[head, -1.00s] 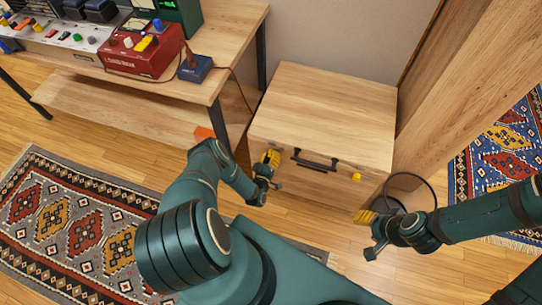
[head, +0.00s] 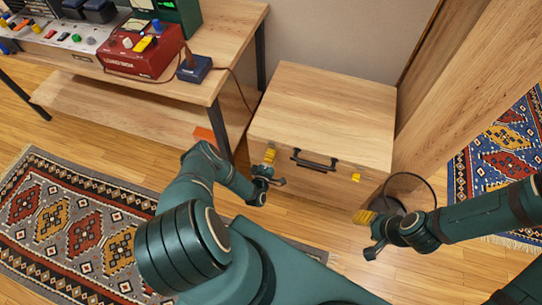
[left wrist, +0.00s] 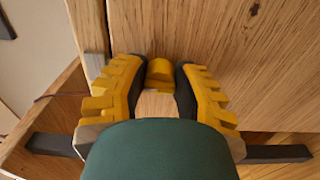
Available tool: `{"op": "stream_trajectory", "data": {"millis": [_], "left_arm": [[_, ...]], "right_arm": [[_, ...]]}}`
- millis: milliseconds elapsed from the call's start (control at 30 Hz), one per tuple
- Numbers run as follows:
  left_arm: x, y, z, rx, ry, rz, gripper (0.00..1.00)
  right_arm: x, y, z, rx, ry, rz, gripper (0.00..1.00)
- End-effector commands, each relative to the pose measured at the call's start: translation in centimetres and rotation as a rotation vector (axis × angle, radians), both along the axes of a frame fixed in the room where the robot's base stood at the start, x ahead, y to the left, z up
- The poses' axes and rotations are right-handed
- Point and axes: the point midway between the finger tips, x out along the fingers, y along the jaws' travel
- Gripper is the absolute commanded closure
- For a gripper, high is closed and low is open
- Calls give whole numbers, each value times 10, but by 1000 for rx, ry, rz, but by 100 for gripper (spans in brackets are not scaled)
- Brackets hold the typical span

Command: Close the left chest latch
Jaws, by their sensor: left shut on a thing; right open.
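The wooden chest (head: 320,110) stands against the wall with its lid down. Its left latch shows as a yellow piece (left wrist: 160,71) between my left fingers in the left wrist view. My left gripper (head: 268,161) is at the left of the chest's front face, its yellow fingers with dark pads on either side of the latch and shut on it. In the head view fingers and latch blend together, so the latch's exact angle is hard to tell. The yellow right latch (head: 355,177) is on the front face. My right gripper (head: 365,217) is open and empty, right of the chest's front.
A black handle (head: 315,161) sits between the latches. A workbench (head: 215,85) with a red box (head: 145,52) and other electronics stands at left. A wooden panel (head: 450,95) rises at right. A dark round bin-like object (head: 405,190) is near my right gripper. Patterned rugs lie on the floor.

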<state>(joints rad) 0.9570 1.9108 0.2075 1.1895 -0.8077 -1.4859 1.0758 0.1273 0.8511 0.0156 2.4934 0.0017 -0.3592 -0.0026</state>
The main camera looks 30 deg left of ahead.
Motion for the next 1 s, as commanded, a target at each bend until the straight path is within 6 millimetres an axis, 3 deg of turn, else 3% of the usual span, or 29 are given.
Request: {"op": "stream_trajectory", "data": {"millis": [667,700,767,1000], "left_arm": [[1,-1,1,-59,-16,-2,100],[1,-1,1,-58,-16,-2,58],[1,-1,1,-58,-15,-2,39],[1,0,1,-57,-15,-1,39]], "right_arm": [[0,0,0,0,0,0,50],[0,0,0,0,0,0,50],[0,0,0,0,0,0,50],[0,0,0,0,0,0,50]]}}
